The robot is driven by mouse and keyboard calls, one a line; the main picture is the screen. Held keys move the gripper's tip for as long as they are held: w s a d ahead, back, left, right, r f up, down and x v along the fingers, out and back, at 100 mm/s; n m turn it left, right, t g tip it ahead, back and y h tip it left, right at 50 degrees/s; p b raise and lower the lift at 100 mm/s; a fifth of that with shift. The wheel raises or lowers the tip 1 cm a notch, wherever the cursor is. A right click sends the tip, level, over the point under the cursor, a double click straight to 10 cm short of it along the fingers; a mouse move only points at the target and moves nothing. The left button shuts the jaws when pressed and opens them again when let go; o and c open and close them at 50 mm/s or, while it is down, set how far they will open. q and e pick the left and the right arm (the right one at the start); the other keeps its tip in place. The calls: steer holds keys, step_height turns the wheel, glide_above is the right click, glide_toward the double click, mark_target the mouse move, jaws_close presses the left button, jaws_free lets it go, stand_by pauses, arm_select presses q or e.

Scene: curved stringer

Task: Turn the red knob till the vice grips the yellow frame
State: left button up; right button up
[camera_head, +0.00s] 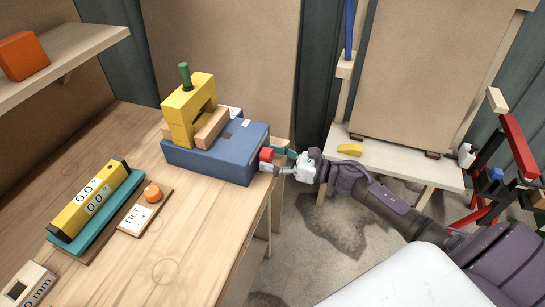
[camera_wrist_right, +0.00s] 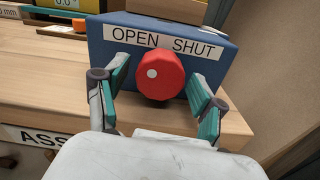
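The blue vice (camera_head: 215,160) sits at the workbench's right edge. The yellow frame (camera_head: 178,108), with a green handle on top, stands upright on it beside light wooden jaws (camera_head: 213,128); I cannot tell whether they touch it. The red knob (camera_head: 266,154) is on the vice's right-hand face, and in the right wrist view (camera_wrist_right: 162,80) it has a white dot left of centre, below the words OPEN and SHUT. My right gripper (camera_wrist_right: 161,72) is open, one teal-padded finger on each side of the knob, with seemingly small gaps. My left gripper is not seen.
A yellow level (camera_head: 90,200) on a teal base and a TILT card (camera_head: 138,216) with an orange knob lie on the bench's left. A low table (camera_head: 400,172) holds a yellow piece (camera_head: 350,149).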

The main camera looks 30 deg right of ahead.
steer(key=c, duration=0.9)
steer(key=shift+m, duration=1.5)
steer(key=m, duration=0.3)
steer(key=shift+m, duration=0.3)
steer(key=m+p, duration=0.1)
steer(key=m, duration=0.3)
steer(key=shift+r, duration=0.1)
steer(key=shift+m+p, duration=0.3)
steer(key=shift+m, duration=1.3)
